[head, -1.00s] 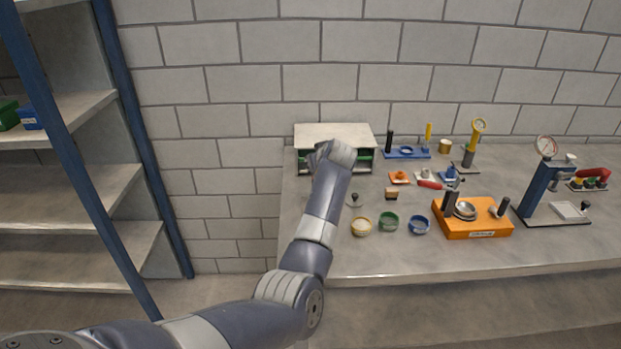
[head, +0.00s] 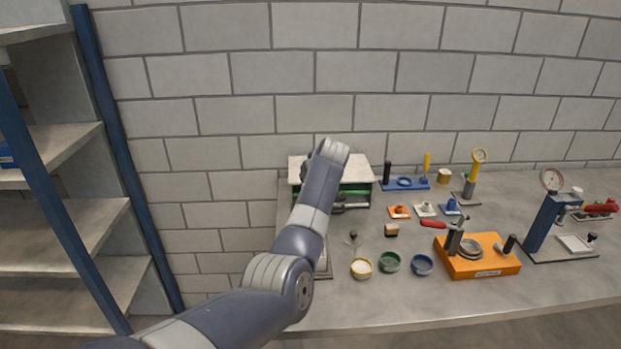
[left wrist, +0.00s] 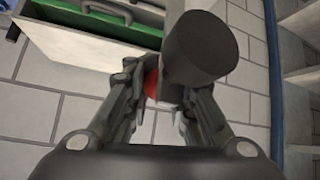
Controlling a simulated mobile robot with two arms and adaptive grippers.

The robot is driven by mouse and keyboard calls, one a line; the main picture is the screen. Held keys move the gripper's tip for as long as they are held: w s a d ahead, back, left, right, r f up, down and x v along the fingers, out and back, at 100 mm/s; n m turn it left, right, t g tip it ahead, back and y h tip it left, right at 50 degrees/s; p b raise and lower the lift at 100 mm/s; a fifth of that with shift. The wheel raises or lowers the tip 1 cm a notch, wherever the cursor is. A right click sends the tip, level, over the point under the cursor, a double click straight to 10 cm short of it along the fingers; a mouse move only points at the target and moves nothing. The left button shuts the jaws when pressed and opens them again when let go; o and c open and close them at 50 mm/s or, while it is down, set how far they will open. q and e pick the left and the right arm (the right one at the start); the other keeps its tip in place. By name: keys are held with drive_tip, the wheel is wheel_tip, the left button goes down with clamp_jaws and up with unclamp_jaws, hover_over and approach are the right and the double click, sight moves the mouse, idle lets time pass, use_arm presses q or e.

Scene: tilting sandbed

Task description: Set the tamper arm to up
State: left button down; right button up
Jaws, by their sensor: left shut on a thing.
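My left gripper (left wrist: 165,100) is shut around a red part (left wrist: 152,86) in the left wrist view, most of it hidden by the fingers. A dark grey cylinder on a grey bar (left wrist: 205,48) stands right beside the fingers; it looks like part of the tamper arm. In the head view my left arm hides the gripper and most of the tamper. A flat base plate (head: 323,268) showing at the arm's right edge may belong to it. I cannot tell the tamper arm's exact angle. My right gripper is not in view.
A grey cabinet (head: 362,168) with green drawers stands behind my arm. Yellow, green and blue bowls (head: 390,262) stand to the right. An orange box (head: 482,264) and a blue gauge press (head: 546,222) stand further right. A shelf rack (head: 95,150) is at the left.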

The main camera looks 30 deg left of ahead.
use_arm(q)
drive_tip(key=shift+w+r, duration=0.3)
drive_tip(key=shift+r, duration=0.15)
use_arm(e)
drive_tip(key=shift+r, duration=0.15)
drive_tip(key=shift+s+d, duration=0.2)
use_arm(q)
drive_tip(key=c, duration=1.5)
unclamp_jaws()
drive_tip(key=shift+c, duration=0.2)
drive_tip(key=shift+o, duration=0.9)
drive_tip(key=shift+s+d, duration=0.2)
drive_tip(key=shift+d, duration=0.1)
drive_tip(key=shift+f, duration=0.15)
drive_tip(key=shift+a, duration=0.1)
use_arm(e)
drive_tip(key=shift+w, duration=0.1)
use_arm(q)
drive_tip(key=v, duration=1.2)
